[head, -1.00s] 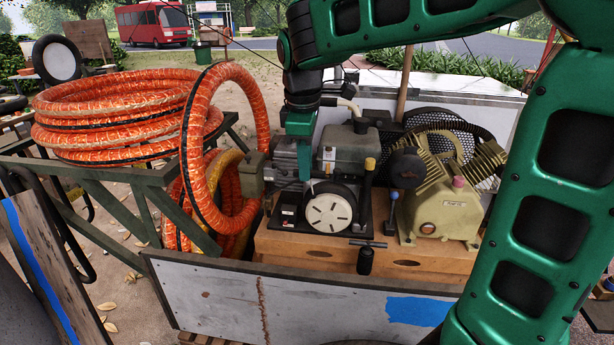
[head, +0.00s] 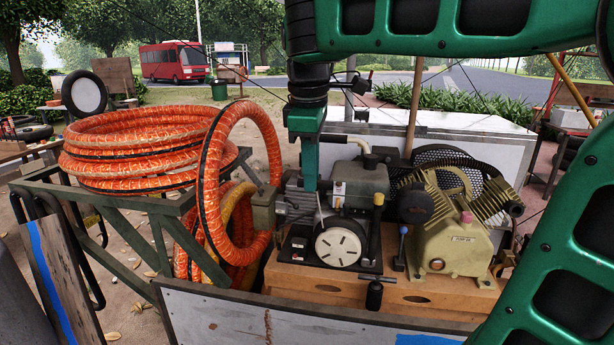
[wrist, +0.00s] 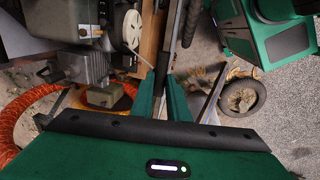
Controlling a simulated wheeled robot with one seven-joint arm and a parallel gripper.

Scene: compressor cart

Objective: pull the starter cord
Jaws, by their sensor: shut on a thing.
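The engine (head: 360,183) sits on the cart's wooden deck, its round off-white starter cover (head: 336,243) facing me. My gripper (head: 311,190) hangs just above and left of the cover, fingers pointing down. A thin pale cord (head: 320,213) runs from beneath the fingers to the cover. In the wrist view, the cord (wrist: 146,61) stretches from the cover (wrist: 132,30) to my fingertips (wrist: 162,76). My gripper is shut on the dark starter handle (wrist: 160,105) between its fingers. The handle is mostly hidden by the fingers in the head view.
An orange hose coil (head: 140,150) lies on the green frame at left, with another loop hanging beside the engine. The tan compressor pump (head: 458,240) stands right of the engine. A black T-handle (head: 374,294) stands at the deck's front. The low grey panel (head: 220,318) borders the front.

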